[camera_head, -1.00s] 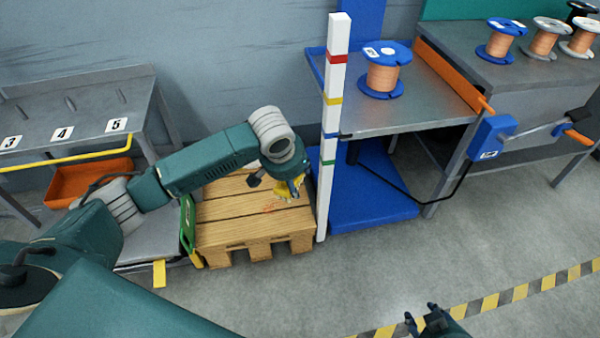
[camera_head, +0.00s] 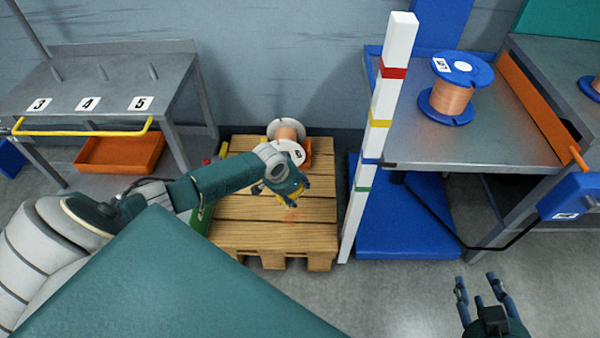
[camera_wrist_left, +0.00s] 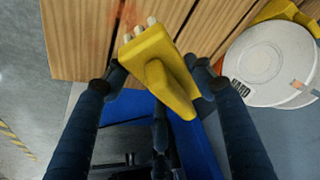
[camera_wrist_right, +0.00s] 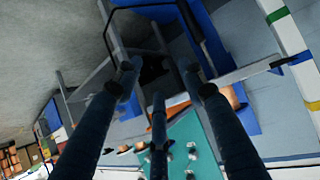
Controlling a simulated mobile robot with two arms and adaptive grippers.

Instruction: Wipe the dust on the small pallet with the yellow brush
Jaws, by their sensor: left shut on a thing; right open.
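The small wooden pallet (camera_head: 240,237) lies on the floor in the middle of the head view. A faint orange-red dust patch (camera_head: 291,215) shows on its boards, and part of it shows in the left wrist view (camera_wrist_left: 97,18). My left gripper (camera_head: 283,192) is above the pallet, shut on the yellow brush (camera_wrist_left: 160,68). In the left wrist view the brush's pale bristles (camera_wrist_left: 140,28) point toward the boards beside the dust. Whether they touch the wood I cannot tell. My right gripper (camera_head: 484,290) is open and empty, over the floor at lower right.
A copper spool (camera_head: 286,132) stands at the pallet's back. A white post (camera_head: 383,105) with coloured bands rises right of the pallet, next to a steel table (camera_head: 430,150) with a blue spool (camera_head: 452,92). An orange bin (camera_head: 120,153) is under the left table. Floor at front is clear.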

